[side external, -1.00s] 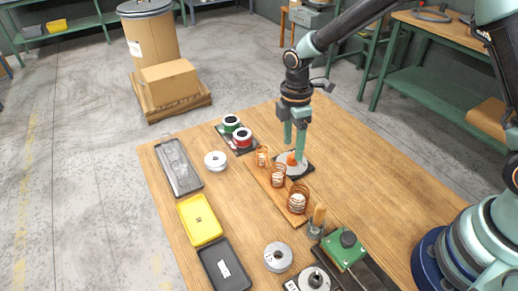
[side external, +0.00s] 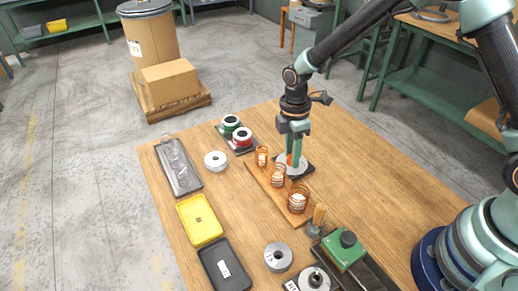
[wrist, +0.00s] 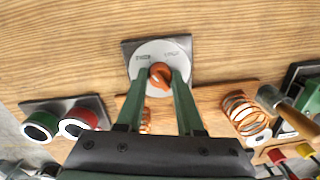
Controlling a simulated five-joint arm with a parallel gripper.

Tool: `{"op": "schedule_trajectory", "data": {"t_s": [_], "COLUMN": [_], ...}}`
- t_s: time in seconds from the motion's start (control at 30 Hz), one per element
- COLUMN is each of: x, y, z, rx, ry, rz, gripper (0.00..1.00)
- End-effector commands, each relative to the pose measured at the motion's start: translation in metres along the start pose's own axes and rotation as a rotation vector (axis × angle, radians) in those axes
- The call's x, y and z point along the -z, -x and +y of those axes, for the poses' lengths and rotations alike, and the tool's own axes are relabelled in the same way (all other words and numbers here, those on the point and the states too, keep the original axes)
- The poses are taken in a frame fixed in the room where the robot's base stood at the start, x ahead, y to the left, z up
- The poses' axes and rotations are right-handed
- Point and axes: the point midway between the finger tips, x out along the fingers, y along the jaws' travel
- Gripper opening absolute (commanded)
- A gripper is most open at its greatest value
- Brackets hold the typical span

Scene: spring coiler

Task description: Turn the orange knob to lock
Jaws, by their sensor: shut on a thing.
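The orange knob (wrist: 158,75) sits on a round pale dial (wrist: 146,53) fixed to a dark square plate (wrist: 130,46). Two small marks on the dial are too small to read surely. My gripper (wrist: 161,80) is shut on the knob, a green finger on each side. In the side view my gripper (side external: 293,160) points down over the dial, and its fingers hide most of the knob (side external: 289,160).
A wooden strip with several copper coils (side external: 278,174) stands close in front of the dial. A green-topped device (side external: 344,249) is near the front edge. The table right of the dial is clear.

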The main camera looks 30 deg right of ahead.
Motion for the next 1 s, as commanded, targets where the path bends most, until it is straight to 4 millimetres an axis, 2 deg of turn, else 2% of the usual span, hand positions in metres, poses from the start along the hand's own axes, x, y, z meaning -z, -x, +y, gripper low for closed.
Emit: {"op": "schedule_trajectory", "data": {"t_s": [0.37, 1.0], "x": [-0.0004, -0.0022], "y": [0.0007, 0.001], "z": [0.0007, 0.0017], "rx": [-0.005, -0.022], "ry": [-0.15, -0.745], "rz": [0.003, 0.024], "gripper": [0.0, 0.0]}}
